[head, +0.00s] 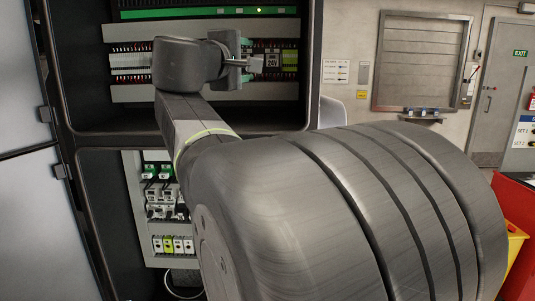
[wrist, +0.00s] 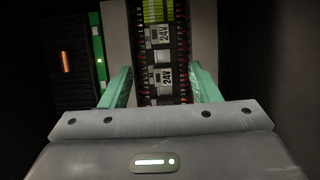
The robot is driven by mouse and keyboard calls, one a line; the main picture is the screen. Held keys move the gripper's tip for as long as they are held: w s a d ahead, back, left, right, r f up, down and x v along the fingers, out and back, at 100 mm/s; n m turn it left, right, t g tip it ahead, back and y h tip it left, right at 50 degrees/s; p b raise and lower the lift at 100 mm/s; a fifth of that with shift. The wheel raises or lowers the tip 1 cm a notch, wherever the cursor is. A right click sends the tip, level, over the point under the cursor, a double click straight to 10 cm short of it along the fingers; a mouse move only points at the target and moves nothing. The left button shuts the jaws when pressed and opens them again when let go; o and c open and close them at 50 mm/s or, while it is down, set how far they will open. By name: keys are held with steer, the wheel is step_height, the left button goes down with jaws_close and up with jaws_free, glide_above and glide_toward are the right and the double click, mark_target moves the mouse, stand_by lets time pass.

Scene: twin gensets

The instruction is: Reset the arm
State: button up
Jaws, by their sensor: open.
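My arm reaches away from the head camera into an open electrical cabinet (head: 90,120). My gripper (head: 262,64) is at the upper compartment, in front of a row of terminal blocks and modules, and shows small in the head view. In the wrist view my gripper (wrist: 160,88) has its two green fingers spread wide apart, with nothing held between them. Beyond the fingers are two modules marked 24V, an upper one (wrist: 159,37) and a lower one (wrist: 162,77). Whether the fingers touch anything cannot be told. My forearm hides part of the cabinet's middle.
The cabinet's frame and shelf edge surround my arm closely. A lower compartment holds breakers and relays (head: 165,195). A cabinet door (head: 45,215) stands at the left. To the right are a shuttered wall panel (head: 420,62), an exit door (head: 498,90) and a red unit (head: 512,205).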

mark_target(268, 61)
steer(key=p+x, duration=0.3)
steer(key=x, duration=1)
steer(key=shift+w+d, duration=0.1)
